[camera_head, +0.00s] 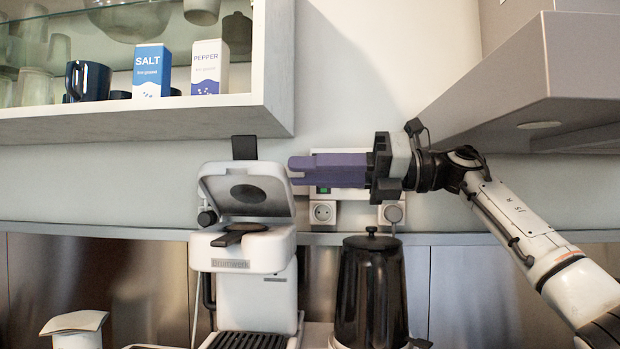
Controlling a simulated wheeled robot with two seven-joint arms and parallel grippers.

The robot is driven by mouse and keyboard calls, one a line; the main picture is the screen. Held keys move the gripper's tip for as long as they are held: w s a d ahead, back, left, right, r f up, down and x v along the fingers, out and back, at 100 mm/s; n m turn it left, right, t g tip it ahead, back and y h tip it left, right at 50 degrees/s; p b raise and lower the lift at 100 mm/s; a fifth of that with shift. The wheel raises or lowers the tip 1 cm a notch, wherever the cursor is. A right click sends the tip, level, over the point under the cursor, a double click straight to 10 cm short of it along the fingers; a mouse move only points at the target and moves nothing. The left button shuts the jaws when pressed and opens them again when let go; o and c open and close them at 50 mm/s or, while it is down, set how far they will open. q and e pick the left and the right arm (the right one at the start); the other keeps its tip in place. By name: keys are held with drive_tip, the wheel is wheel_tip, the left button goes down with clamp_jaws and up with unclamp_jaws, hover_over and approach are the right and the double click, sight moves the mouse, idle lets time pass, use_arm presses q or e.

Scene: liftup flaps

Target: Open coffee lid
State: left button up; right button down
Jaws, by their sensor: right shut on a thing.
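The white coffee machine (243,250) stands on the counter left of centre. Its lid (247,189) is tilted up and stands open above the body, with its underside and a dark round patch facing me. My right gripper (296,172) has purple fingers and reaches in from the right, pointing left. Its fingertips are at the right edge of the raised lid, shut on it; the exact contact is hard to see. My left gripper is not in view.
A dark kettle (371,292) stands right of the machine, below my right gripper. Wall sockets (323,213) are behind. An open shelf (150,120) with salt and pepper boxes hangs at upper left, and a grey hood (540,80) at upper right.

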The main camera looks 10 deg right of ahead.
drive_tip(key=shift+r, duration=0.15)
drive_tip(key=c, duration=1.6)
unclamp_jaws()
drive_tip(key=shift+d, duration=0.1)
drive_tip(key=shift+o, duration=0.2)
